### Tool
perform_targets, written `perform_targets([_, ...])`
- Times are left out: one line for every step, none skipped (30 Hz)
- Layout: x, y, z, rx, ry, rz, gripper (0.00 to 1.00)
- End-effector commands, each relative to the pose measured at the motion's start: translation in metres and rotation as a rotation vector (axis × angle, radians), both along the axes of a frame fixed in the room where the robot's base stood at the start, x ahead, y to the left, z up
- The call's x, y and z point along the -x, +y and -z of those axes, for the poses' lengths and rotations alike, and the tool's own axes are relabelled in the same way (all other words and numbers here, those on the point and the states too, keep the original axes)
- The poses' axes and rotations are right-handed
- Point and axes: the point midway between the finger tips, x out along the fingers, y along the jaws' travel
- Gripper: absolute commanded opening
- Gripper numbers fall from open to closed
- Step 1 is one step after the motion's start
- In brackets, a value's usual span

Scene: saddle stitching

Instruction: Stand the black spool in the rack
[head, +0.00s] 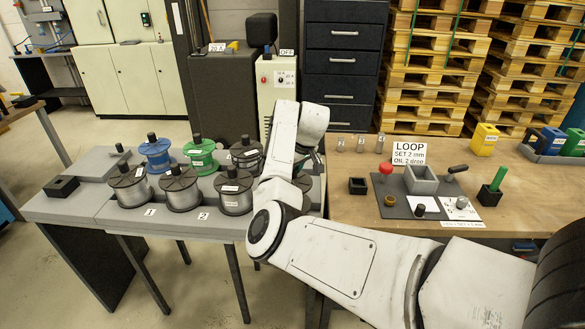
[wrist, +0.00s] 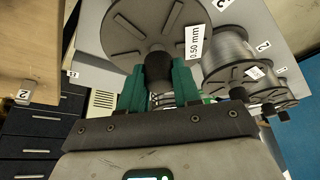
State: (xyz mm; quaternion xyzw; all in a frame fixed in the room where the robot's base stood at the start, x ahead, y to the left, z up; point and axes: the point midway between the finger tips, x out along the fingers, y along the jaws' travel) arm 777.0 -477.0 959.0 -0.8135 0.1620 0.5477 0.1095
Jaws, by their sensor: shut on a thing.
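In the wrist view a black spool (wrist: 130,25) has a broad dark flange and a white label reading 0.50 mm. My gripper (wrist: 158,72) has green fingers shut on the spool's black top knob. The flange lies just past the fingertips, and the spool's lower part is hidden. I cannot tell whether the held spool touches the rack.
A blue spool (head: 156,153), a green spool (head: 201,155) and several dark-flanged ones stand close beside my arm. A small black block (head: 61,187) lies left. The wooden bench (head: 350,218) at right carries a LOOP sign (head: 408,155), a red knob (head: 385,168) and fixtures.

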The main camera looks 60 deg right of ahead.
Motion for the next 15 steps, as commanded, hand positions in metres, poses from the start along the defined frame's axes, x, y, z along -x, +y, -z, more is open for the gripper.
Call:
perform_targets([-0.0002, -0.0004, 0.0005, 0.001, -0.001, 0.0, 0.0])
perform_targets([-0.0002, -0.0004, 0.0011, 0.001, -0.001, 0.0, 0.0])
perform_targets([-0.0002, -0.0004, 0.002, 0.002, -0.001, 0.001, 0.0])
perform_targets([-0.0003, -0.0004, 0.0026, 0.002, -0.001, 0.001, 0.0])
perform_targets([-0.0003, -0.0004, 0.0032, 0.002, -0.001, 0.001, 0.0])
perform_targets([-0.0003, -0.0005, 0.004, 0.002, -0.001, 0.001, 0.0])
perform_targets([-0.0002, -0.0005, 0.0047, 0.002, -0.001, 0.001, 0.0])
perform_targets([-0.0003, -0.0005, 0.0053, 0.002, -0.001, 0.001, 0.0])
perform_targets([-0.0003, -0.0005, 0.0062, 0.002, -0.001, 0.001, 0.0])
perform_targets([-0.0002, -0.0005, 0.0069, 0.002, -0.001, 0.001, 0.0])
perform_targets([-0.0003, -0.0005, 0.0075, 0.002, -0.001, 0.001, 0.0])
perform_targets([-0.0002, -0.0005, 0.0082, 0.002, -0.001, 0.001, 0.0])
perform_targets([-0.0003, -0.0006, 0.0074, 0.002, -0.001, 0.001, 0.35])
perform_targets([-0.0003, -0.0006, 0.0074, 0.002, -0.001, 0.001, 0.38])
perform_targets([-0.0003, -0.0004, 0.0075, 0.002, -0.001, 0.001, 0.42])
